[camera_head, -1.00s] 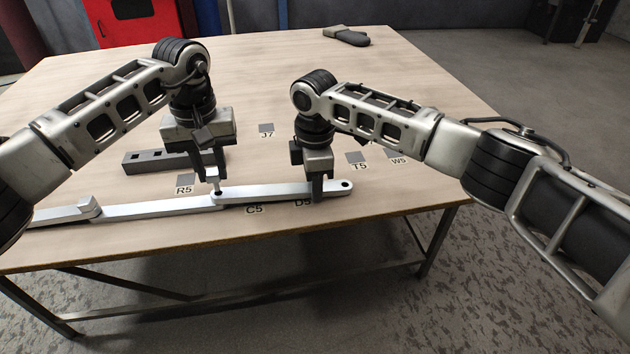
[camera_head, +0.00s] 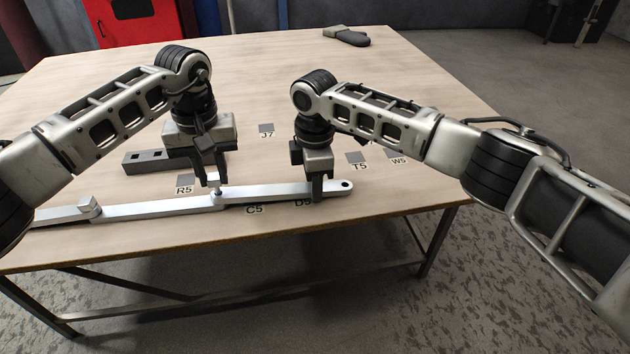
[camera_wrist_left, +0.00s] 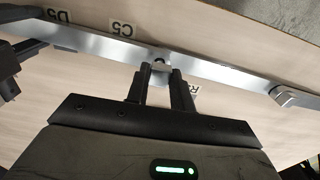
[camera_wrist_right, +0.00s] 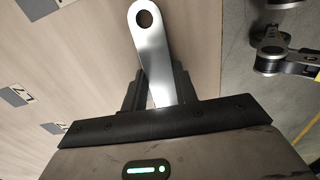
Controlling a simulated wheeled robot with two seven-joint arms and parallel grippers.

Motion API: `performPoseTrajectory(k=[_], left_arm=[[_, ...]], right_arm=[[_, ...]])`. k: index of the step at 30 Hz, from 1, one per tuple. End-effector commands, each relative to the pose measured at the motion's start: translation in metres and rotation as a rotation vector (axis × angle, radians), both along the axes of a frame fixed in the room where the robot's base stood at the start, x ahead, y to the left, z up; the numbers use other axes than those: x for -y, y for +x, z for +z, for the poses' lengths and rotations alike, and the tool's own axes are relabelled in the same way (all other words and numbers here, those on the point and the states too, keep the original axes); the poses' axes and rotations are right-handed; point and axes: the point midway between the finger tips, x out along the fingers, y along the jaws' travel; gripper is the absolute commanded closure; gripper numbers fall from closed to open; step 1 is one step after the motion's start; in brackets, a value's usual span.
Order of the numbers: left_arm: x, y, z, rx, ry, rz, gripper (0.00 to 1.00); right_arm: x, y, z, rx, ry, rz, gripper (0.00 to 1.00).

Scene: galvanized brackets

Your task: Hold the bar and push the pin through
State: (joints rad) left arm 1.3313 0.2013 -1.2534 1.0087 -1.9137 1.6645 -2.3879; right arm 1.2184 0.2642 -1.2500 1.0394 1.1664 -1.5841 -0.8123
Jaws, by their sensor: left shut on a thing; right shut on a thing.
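My right gripper (camera_head: 317,196) is shut on the bright metal bar (camera_head: 275,192) near its right end, where a round hole shows. The right wrist view also shows the bar (camera_wrist_right: 151,55) between the fingers. The bar's left end meets a second metal bar (camera_head: 150,210) running left, with a small raised block (camera_head: 88,206) on it. My left gripper (camera_head: 214,183) is shut on the small metal pin (camera_head: 216,191), upright at the joint where the bars meet. In the left wrist view the fingers are close over that joint. How deep the pin sits is hidden.
Flat labelled marks such as J7 (camera_head: 266,129) and T5 (camera_head: 357,159) lie on the wooden table (camera_head: 400,80). A dark glove-like thing (camera_head: 346,37) lies at the far edge. The table's middle is largely clear.

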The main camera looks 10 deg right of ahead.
Motion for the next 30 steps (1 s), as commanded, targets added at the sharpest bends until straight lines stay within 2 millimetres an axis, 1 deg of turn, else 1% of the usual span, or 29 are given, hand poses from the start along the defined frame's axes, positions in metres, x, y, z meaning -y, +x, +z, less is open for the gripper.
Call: performPoseTrajectory(k=[13, 30], left_arm=[[0.000, 0.000, -0.010, -0.001, 0.000, 0.000, 1.00], [0.000, 0.000, -0.012, 0.000, 0.000, 0.000, 1.00]], right_arm=[[0.000, 0.000, 0.001, 0.002, 0.002, 0.000, 1.00], [0.000, 0.000, 0.001, 0.001, 0.002, 0.000, 1.00]])
